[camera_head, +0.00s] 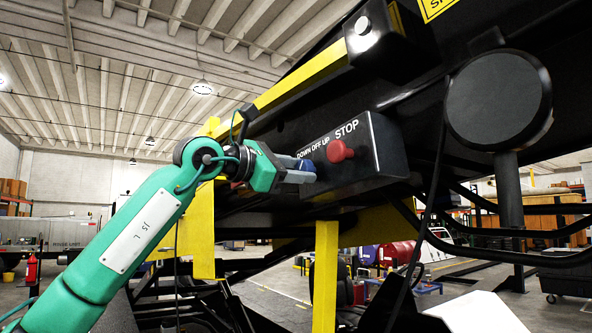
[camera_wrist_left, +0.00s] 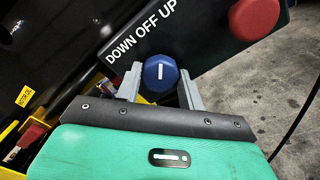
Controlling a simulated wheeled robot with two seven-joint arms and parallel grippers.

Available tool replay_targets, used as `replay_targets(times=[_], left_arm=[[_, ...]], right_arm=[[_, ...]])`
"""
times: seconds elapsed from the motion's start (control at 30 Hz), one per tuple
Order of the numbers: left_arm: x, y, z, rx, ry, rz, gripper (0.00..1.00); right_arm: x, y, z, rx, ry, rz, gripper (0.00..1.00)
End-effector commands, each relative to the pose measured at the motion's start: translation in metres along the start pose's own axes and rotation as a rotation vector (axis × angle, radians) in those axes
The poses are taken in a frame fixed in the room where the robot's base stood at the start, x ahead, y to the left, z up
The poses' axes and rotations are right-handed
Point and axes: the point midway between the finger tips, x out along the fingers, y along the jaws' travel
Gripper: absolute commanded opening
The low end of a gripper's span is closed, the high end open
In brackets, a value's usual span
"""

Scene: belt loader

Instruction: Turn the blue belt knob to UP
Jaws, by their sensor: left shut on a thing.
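The blue belt knob (camera_wrist_left: 160,73) sits on the black control box below the white words DOWN OFF UP. Its white mark stands straight up in the left wrist view, toward the area between OFF and UP. My left gripper (camera_wrist_left: 160,88) has one grey finger on each side of the knob and is shut on it. In the head view my left gripper (camera_head: 302,170) reaches the left end of the control box (camera_head: 355,172); its fingers mostly hide the knob there. My right gripper is not in view.
A red STOP button (camera_head: 340,151) sticks out just right of the knob; it also shows in the left wrist view (camera_wrist_left: 254,18). A yellow rail (camera_head: 300,80) runs above the box, and a yellow post (camera_head: 325,275) stands below it. A black cable hangs at the right.

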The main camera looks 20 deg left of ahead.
Motion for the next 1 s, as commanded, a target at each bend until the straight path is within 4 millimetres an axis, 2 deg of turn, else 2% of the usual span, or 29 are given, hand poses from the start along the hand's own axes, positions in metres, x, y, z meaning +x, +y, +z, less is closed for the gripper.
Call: replay_targets(times=[0.3, 0.77, 0.8, 0.9, 1.0], left_arm=[[-0.001, 0.0012, 0.0019, 0.1, -0.004, 0.003, 0.17], [-0.001, 0.0011, 0.0018, 0.115, -0.004, 0.003, 0.17], [-0.001, 0.0011, 0.0018, 0.115, -0.004, 0.003, 0.43], [-0.0008, 0.0009, 0.0015, 0.114, -0.003, 0.002, 0.61], [-0.0006, 0.0007, 0.0011, 0.113, -0.002, 0.002, 0.61]], right_arm=[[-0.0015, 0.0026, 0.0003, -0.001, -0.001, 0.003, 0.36], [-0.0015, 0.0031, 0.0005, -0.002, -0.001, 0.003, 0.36], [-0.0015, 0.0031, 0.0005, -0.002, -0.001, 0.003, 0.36], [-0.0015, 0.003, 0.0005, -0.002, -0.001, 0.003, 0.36], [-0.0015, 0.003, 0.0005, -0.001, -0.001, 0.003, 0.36]])
